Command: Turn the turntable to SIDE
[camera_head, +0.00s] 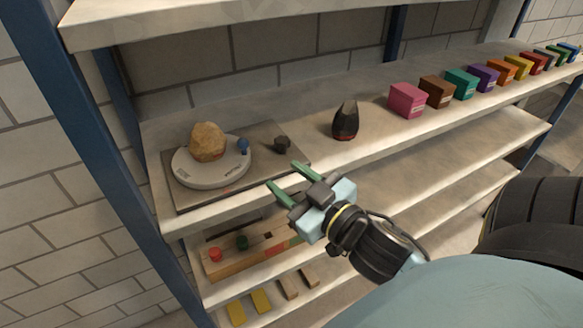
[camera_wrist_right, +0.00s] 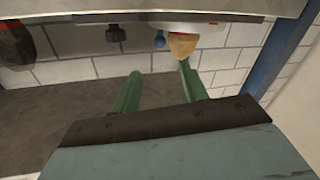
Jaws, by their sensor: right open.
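The turntable (camera_head: 213,175) is a round pale disc on a dark square base plate (camera_head: 185,202) at the left end of the shelf. A tan rock (camera_head: 207,142) sits on the disc, and a blue knob (camera_head: 243,145) stands at its right rim. A dark knob (camera_head: 282,144) is on the plate to the right. My right gripper (camera_head: 286,180) is open and empty in front of the plate's right front corner, apart from the disc. In the right wrist view its green fingers (camera_wrist_right: 157,85) are spread, with the rock (camera_wrist_right: 182,46) and blue knob (camera_wrist_right: 160,40) beyond them. My left gripper is not in view.
A dark pointed object (camera_head: 346,121) stands right of the plate. Several coloured boxes (camera_head: 407,100) line the shelf farther right. A lower shelf holds a wooden block with red and green knobs (camera_head: 245,258). A blue post (camera_head: 95,150) bounds the left side; another shelf is above.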

